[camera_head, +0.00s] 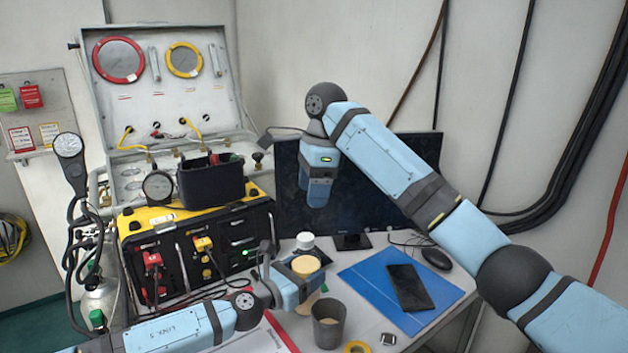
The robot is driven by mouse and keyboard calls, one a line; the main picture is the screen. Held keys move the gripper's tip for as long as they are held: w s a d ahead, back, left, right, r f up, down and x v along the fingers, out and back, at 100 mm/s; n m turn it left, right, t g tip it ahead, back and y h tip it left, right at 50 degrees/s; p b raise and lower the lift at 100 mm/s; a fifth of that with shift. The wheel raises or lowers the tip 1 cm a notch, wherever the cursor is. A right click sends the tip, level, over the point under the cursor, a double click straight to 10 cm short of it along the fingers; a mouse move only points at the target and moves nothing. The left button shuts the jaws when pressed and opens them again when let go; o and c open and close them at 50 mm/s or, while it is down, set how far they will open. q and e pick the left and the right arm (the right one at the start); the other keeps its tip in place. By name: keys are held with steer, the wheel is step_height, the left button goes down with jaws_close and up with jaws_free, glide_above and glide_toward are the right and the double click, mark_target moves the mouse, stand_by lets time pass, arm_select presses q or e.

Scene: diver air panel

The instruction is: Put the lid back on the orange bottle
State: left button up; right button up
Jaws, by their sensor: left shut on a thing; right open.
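An orange-tan bottle (306,266) stands on the desk, its round pale top facing up. My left gripper (300,287) is at the bottle's side and shut on it, hiding part of its body. Just behind the bottle is a small white round thing (305,240) with a dark lower part; I cannot tell whether it is the lid. My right gripper (318,200) points down in front of the monitor, above and behind the bottle. It is open, and I see nothing in it.
A dark grey cup (328,322) stands close in front of the bottle, with a yellow tape roll (357,347) beside it. A blue folder (366,288) with a black phone (409,287) lies right. The monitor (388,180) stands behind; the yellow-black air panel (205,250) is left.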

steer(key=shift+d+r, duration=0.1)
steer(key=shift+r, duration=0.85)
arm_select(q)
steer(key=o, duration=1.8)
steer(key=v, duration=1.4)
steer(key=shift+d, duration=0.1)
arm_select(e)
steer(key=shift+r, duration=0.2)
